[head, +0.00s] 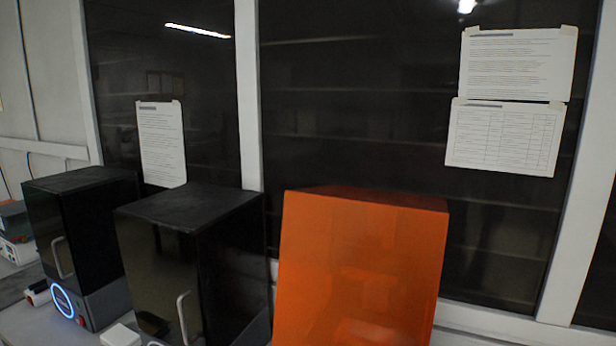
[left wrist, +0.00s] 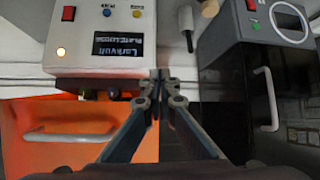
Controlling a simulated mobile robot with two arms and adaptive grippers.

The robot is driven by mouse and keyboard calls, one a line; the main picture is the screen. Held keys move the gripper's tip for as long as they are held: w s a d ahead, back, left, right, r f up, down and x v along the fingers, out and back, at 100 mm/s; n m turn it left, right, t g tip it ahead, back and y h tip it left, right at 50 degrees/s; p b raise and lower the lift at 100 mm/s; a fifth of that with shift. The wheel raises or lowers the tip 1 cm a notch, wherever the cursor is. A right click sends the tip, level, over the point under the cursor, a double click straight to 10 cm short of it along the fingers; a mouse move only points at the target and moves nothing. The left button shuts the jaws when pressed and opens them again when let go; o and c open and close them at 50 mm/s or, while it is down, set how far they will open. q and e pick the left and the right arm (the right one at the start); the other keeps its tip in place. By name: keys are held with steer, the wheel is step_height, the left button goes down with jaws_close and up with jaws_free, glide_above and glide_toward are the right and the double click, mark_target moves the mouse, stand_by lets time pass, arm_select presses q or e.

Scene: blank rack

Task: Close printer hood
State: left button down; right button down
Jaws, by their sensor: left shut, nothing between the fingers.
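The orange printer hood (head: 360,265) stands at the lower middle of the head view, with its lower part cut off by the frame. In the left wrist view, where the scene appears upside down, the hood (left wrist: 25,155) is at the lower left with a pale bar handle (left wrist: 70,133). The white printer base (left wrist: 85,30), with buttons and a small display, is beside it. My left gripper (left wrist: 160,80) is shut and empty beside the hood and base; contact is unclear. How far the hood is open cannot be told. My right gripper is not in view.
Two black-hooded machines (head: 185,210) (head: 80,180) with handles stand left of the orange hood. One black-hooded machine also shows in the left wrist view (left wrist: 235,90). A dark window with taped papers (head: 505,135) is behind.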

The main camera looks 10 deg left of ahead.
arm_select(q)
steer(key=w+d+r+t, duration=0.15)
steer(key=w+r, duration=0.25)
steer(key=r, duration=0.4)
steer(key=t+h, duration=0.1)
steer(key=t, duration=0.2)
glide_toward(285, 291)
steer(key=shift+m, duration=0.3)
steer(key=x, duration=0.5)
steer(key=shift+a, duration=0.15)
steer(key=s+d+r+m+t+h, duration=0.1)
steer(key=s+d+r+t, duration=0.1)
steer(key=r, duration=0.8)
steer(key=s+d+r+t+h, duration=0.1)
steer(key=r+t+h, duration=0.1)
steer(key=r, duration=0.9)
steer(key=shift+g, duration=0.25)
steer(key=w+d+p, duration=0.1)
steer(key=w+p, duration=0.1)
steer(key=w, duration=0.1)
steer(key=w+d+f+p, duration=0.1)
steer(key=w, duration=0.2)
steer(key=w+d+f+p, duration=0.1)
steer(key=w+p, duration=0.1)
steer(key=w, duration=0.1)
steer(key=shift+f+p, duration=0.1)
steer(key=shift+p, duration=0.25)
steer(key=shift+s+a+f, duration=0.1)
steer(key=shift+s+f, duration=0.25)
steer(key=shift+f, duration=0.25)
